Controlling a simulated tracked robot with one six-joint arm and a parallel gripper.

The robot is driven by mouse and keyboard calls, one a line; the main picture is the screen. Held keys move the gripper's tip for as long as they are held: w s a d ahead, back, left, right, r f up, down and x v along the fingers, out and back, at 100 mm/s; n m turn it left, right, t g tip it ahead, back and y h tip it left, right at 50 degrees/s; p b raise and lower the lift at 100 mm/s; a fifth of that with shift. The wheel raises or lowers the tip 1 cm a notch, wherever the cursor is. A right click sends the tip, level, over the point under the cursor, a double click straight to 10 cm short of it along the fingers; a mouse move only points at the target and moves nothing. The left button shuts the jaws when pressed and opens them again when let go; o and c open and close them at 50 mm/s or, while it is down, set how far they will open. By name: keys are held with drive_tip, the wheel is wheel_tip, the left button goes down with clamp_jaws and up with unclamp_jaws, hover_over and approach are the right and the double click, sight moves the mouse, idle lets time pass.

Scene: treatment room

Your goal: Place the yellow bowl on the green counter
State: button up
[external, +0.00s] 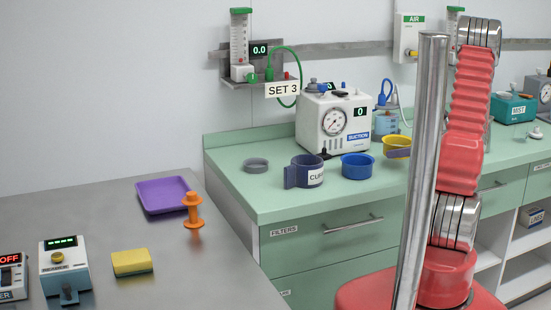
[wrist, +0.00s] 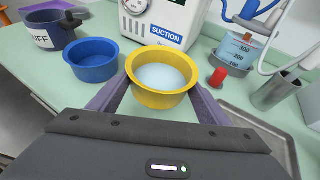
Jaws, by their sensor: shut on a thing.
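The yellow bowl (wrist: 161,97) is between the two fingers of my gripper (wrist: 160,100) in the wrist view, and the gripper is shut on it. The bowl looks upright, with a pale inside. The green counter (external: 262,200) lies below the bowl. I cannot tell whether the bowl touches the counter or is held just above it.
A blue bowl (external: 357,167) and a dark labelled cup (external: 306,172) stand left of the yellow bowl. The white suction unit (external: 334,120) is behind. In the wrist view, a red-capped item (wrist: 217,77), a metal cup (wrist: 276,91) and a grey tray (wrist: 287,151) are to the right.

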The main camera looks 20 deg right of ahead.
sight(402, 168)
drive_tip(key=shift+f, duration=1.9)
drive_tip(key=o, duration=1.1)
drive_tip(key=v, duration=1.2)
drive_tip(key=shift+d, duration=0.1)
